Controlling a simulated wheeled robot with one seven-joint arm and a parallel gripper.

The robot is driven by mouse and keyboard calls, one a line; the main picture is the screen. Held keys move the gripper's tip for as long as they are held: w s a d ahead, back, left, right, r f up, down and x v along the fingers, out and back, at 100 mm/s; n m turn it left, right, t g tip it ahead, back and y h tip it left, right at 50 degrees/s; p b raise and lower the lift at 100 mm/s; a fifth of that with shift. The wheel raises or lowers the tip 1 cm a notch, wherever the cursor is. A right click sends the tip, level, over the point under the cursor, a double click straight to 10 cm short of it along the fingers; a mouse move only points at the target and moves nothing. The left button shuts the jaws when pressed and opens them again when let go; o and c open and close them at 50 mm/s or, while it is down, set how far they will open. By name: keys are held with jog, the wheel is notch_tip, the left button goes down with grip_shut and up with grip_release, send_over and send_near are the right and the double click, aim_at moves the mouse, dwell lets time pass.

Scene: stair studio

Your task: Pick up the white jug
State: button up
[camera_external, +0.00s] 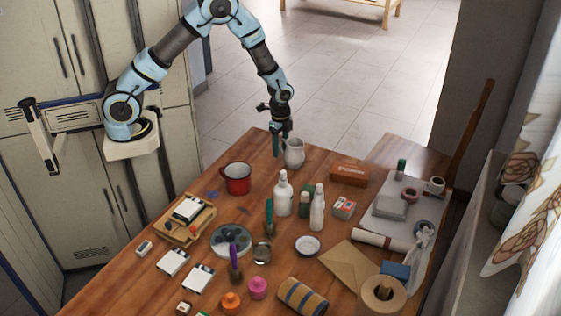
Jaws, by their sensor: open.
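The white jug (294,153) stands upright on the wooden table (222,282) near its far edge. My gripper (280,150) points down just left of the jug, with its fingers at about the jug's height. The gripper is open. One teal finger shows clearly beside the jug; I cannot tell whether the other finger is behind the jug or whether the gripper touches it. The jug appears to rest on the table.
A red mug (237,179) stands left of the jug. White bottles (284,197) stand in front of it. A brown box (348,175) lies to its right. Several small items crowd the table's front. The far left corner of the table is clear.

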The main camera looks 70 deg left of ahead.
jog(key=shift+f, duration=0.1)
grip_shut()
dwell(0.3)
dwell(1.1)
